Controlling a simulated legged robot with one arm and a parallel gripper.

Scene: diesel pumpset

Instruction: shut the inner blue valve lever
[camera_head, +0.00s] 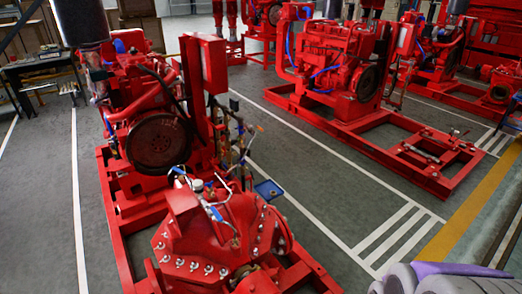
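A red diesel pumpset stands in front of me, with the red pump casing (205,250) at its near end. Two small blue valve levers show on the thin pipework above the casing. One blue lever (178,170) is farther back and to the left. The other blue lever (215,213) is nearer, just above the casing top. Both are small, and I cannot tell for sure which is the inner one or how far each is turned. Grey and purple parts of my own arm show at the bottom right, apart from the pumpset. No gripper fingers can be made out.
A blue square-topped part (268,190) sits right of the levers. A tall red cabinet (205,62) and a dark round flywheel (158,140) stand behind. Another red pumpset (340,75) is at the back right. Grey floor with white lines lies clear between the sets.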

